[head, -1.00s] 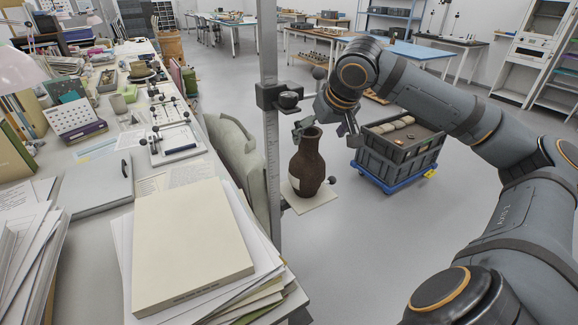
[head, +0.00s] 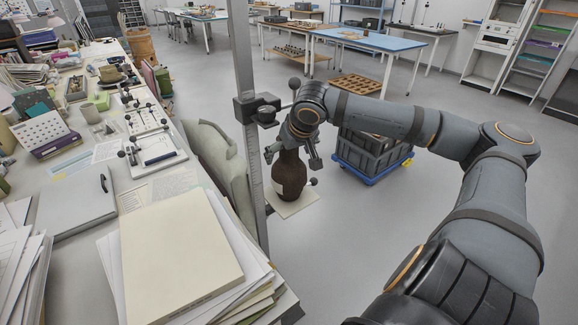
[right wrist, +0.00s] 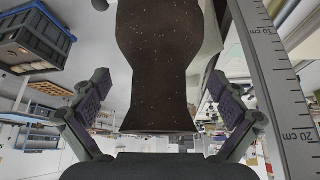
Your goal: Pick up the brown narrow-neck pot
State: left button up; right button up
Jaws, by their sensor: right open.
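The brown narrow-neck pot (head: 289,178) stands upright on a pale square sheet (head: 298,203) beside a tall grey post. My right gripper (head: 292,157) is above it, pointing down, and hides its rim and neck in the head view. In the right wrist view the dark speckled pot (right wrist: 157,45) appears upside down, its rim close to the palm. The open fingers of my right gripper (right wrist: 157,84) are on either side of the neck, with a visible gap on both sides. My left gripper is not in view.
The grey post (head: 246,100) carries a clamp (head: 258,108) close to my right wrist. A grey crate (head: 365,156) on a blue dolly stands behind my forearm. A cluttered desk (head: 90,225) fills the left.

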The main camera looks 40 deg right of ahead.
jog(key=shift+f, duration=0.2)
grip_shut()
dwell(0.6)
